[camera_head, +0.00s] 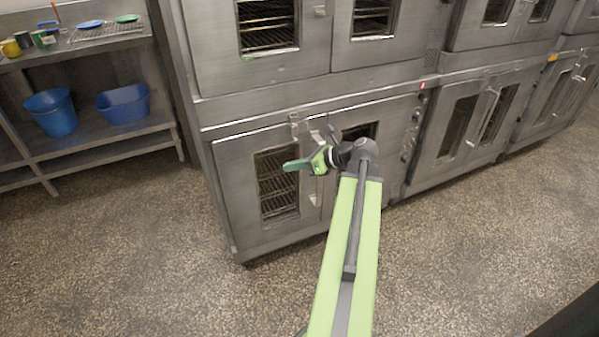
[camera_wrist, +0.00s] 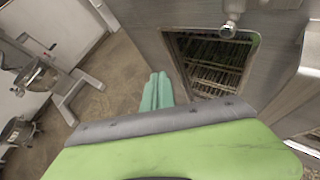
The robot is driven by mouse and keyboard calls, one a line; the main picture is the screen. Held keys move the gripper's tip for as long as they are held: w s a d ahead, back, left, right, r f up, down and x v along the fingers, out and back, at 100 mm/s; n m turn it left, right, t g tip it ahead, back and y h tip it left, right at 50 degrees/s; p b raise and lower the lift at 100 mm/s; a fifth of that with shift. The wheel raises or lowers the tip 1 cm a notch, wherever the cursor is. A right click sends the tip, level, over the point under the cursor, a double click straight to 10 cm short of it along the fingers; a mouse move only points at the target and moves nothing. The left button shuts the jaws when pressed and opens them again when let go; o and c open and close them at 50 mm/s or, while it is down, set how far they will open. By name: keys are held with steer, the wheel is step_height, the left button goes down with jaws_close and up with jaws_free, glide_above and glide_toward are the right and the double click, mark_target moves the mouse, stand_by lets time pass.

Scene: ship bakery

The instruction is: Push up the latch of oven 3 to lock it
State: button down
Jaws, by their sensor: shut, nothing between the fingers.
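My gripper (camera_head: 290,166) is shut and empty, its green fingers together in front of the left door of the lower left steel oven (camera_head: 237,190). No number shows on this oven, so I cannot tell whether it is oven 3. A metal latch-like fitting (camera_head: 296,126) sits at the top where its two doors meet, above and slightly right of the fingertips. A pale handle (camera_head: 313,190) shows below my wrist. In the wrist view the closed fingertips (camera_wrist: 156,82) are left of the door window, and a metal knob (camera_wrist: 230,24) shows above it. My wrist hides part of the right door.
Another oven (camera_head: 212,60) is stacked above, and more ovens (camera_head: 437,140) stand to the right. A steel shelf (camera_head: 95,145) with blue tubs (camera_head: 52,112) is at the left. The speckled floor (camera_head: 150,250) in front is clear.

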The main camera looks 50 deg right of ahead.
steer(key=s+d+m+t+h+b, duration=0.1)
steer(key=s+d+m+t, duration=0.1)
steer(key=s+d+m, duration=0.4)
steer(key=shift+d+r+t+h+b, duration=0.25)
steer(key=shift+d+t+h+b, duration=0.15)
steer(key=shift+d, duration=0.5)
steer(key=b+x, duration=0.3)
steer(key=x, duration=0.7)
steer(key=d+r+p, duration=0.1)
steer(key=p, duration=0.1)
steer(key=d+r+p, duration=0.1)
steer(key=r, duration=0.1)
steer(key=shift+r+p, duration=0.35)
steer(key=shift+p, duration=0.05)
